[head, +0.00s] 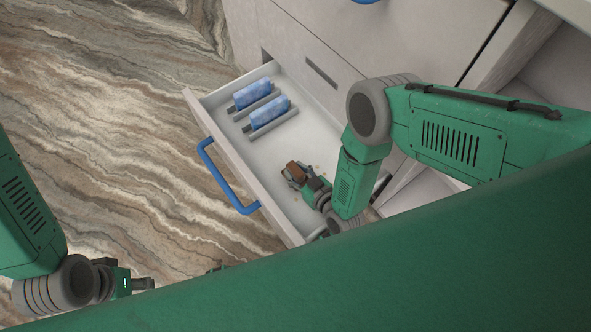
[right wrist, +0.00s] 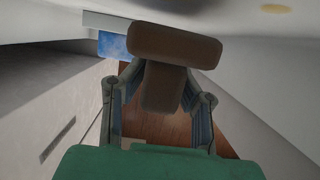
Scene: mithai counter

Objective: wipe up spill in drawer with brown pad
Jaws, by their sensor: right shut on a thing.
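The brown pad (head: 295,167) is in my right gripper (head: 293,177), inside the open drawer (head: 190,101). In the right wrist view the pad has a wide rounded bar (right wrist: 175,44) and a short stem, and the gripper's fingers (right wrist: 163,88) are shut on the stem. A few small tan spots, seemingly the spill (head: 316,167), show on the white drawer floor beside the pad. A yellowish spot (right wrist: 276,8) shows at the top of the right wrist view. I cannot tell whether the pad touches the floor. My left gripper (head: 143,284) is outside the drawer, small and dark; its opening is unclear.
Two blue patterned rolls (head: 269,110) lie on grey holders at the drawer's far end. A blue handle (head: 222,177) is on the drawer's front. The drawer walls and the cabinet (head: 330,40) border my right arm. Striped stone-like floor (head: 90,120) is clear to the left.

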